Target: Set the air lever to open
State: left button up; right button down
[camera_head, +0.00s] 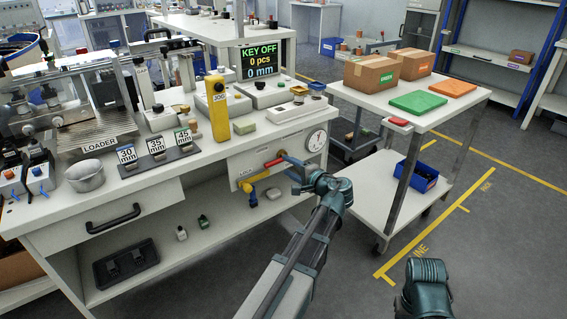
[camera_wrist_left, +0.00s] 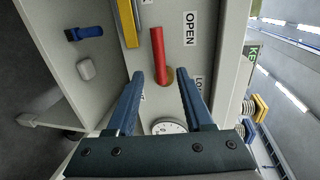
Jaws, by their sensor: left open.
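The air lever is a red handle (camera_head: 273,162) on a brass pivot, on the white front panel of the bench. In the left wrist view the red handle (camera_wrist_left: 157,52) shows beside a label reading OPEN (camera_wrist_left: 190,28); a second label near the pivot is partly hidden by a finger. My left gripper (camera_wrist_left: 160,76) is open, its blue fingers on either side of the handle's near end in the picture. I cannot tell whether they touch it. In the head view my left gripper (camera_head: 288,168) is at the panel, right of the handle. My right gripper is not in view.
A round gauge (camera_head: 317,140) sits on the panel, right of the lever. A yellow pipe (camera_head: 256,178) runs below the lever. A white cart (camera_head: 461,102) with boxes stands to the right. The display (camera_head: 262,60) reads KEY OFF.

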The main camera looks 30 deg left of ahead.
pick_arm(q)
jog(key=p+v, duration=0.1)
jog(key=v, duration=0.9)
jog(key=shift+p, duration=0.3)
jog(key=s+d+f+g+h, duration=0.3)
jog(key=s+d+f+h, duration=0.4)
jog(key=s+d+f, duration=0.4)
jog(key=s+d+f+g+h, duration=0.3)
jog(key=s+d+f+h, duration=0.4)
jog(key=d, duration=0.7)
notch_tip(320, 180, up, 35)
jog(key=s+p, duration=0.1)
jog(key=p, duration=3.3)
jog(key=shift+f+n+y, duration=0.2)
jog(key=shift+n+y, duration=0.1)
jog(key=shift+n, duration=0.1)
jog(key=shift+a, duration=0.15)
